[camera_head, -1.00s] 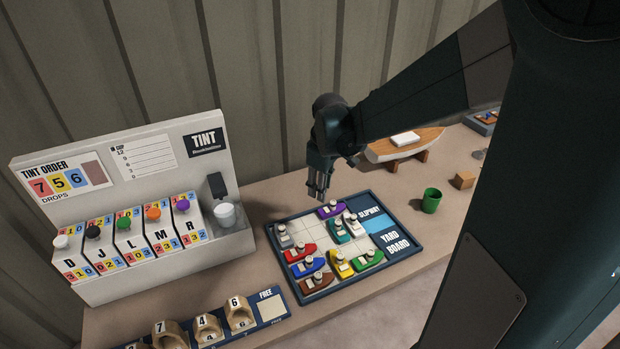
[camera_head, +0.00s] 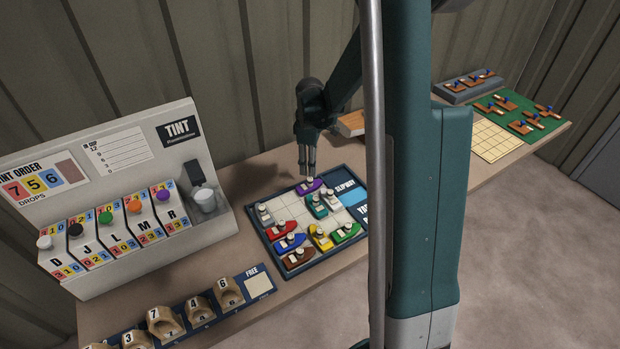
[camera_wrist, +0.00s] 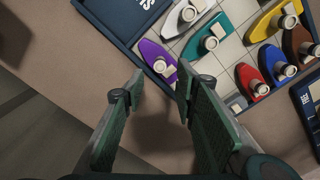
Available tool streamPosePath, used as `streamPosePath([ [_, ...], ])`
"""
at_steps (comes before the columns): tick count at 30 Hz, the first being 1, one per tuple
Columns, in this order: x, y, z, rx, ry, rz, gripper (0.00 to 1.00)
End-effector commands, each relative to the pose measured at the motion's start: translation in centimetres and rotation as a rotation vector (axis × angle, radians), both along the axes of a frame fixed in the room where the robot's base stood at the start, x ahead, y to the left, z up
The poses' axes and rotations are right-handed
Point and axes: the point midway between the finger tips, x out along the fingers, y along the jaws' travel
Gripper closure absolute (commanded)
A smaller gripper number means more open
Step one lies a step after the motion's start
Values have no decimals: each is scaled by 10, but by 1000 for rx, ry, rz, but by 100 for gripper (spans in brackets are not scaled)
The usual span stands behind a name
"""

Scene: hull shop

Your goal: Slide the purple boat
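The purple boat (camera_head: 310,186) lies along the far edge of the yard board (camera_head: 262,232), in the row nearest the wall. In the wrist view the purple boat (camera_wrist: 157,60) lies just beyond my fingertips, with its small pale funnel and cabin on top. My gripper (camera_head: 307,168) points down above the boat in the head view. In the wrist view my gripper (camera_wrist: 160,85) has its two fingers apart with nothing between them. The board's blue slipway panel (camera_head: 345,187) is at its right end.
White, teal (camera_head: 317,206), yellow, green, red, blue, brown and grey boats crowd the board. The tint stand (camera_head: 110,190) rises at the left. Numbered wooden blocks (camera_head: 163,322) line the front edge. A green mat (camera_head: 530,110) with small pieces lies far right.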

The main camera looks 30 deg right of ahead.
Motion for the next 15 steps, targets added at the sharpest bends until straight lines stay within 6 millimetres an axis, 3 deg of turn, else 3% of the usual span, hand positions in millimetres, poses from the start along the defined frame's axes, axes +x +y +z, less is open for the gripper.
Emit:
streamPosePath([
  [15,0,0,-4,0,1,1,71],
])
